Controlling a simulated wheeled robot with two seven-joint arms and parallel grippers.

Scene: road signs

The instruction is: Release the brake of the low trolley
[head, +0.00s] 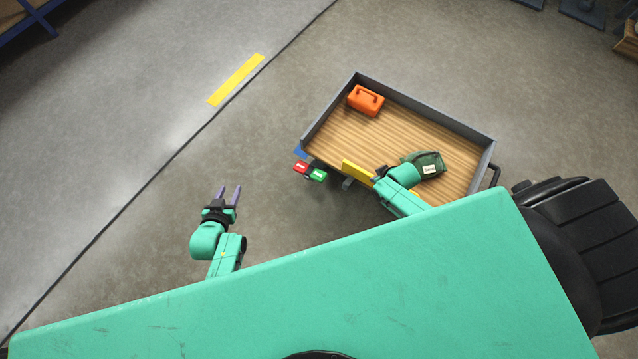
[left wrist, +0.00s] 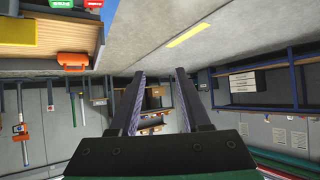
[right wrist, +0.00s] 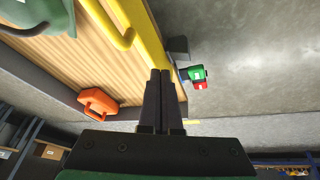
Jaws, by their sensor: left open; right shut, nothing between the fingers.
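The low trolley (head: 412,130) has a wooden deck and grey rim. A red pedal (head: 300,167) and a green pedal (head: 318,175) stick out side by side at its near left corner. They also show in the right wrist view, the green pedal (right wrist: 196,73) in front of the red one (right wrist: 201,86). My left gripper (head: 229,189) is open and empty over the floor, left of the pedals and apart from them. My right gripper (right wrist: 160,72) is shut and empty by the trolley's yellow bar (right wrist: 147,35); in the head view its fingers are mostly hidden.
On the deck are an orange toolbox (head: 366,100) at the far left corner and a green bag (head: 428,164) near my right arm. A dark handle (head: 495,173) is at the trolley's right end. The floor left of the trolley is clear, with a yellow strip (head: 236,80).

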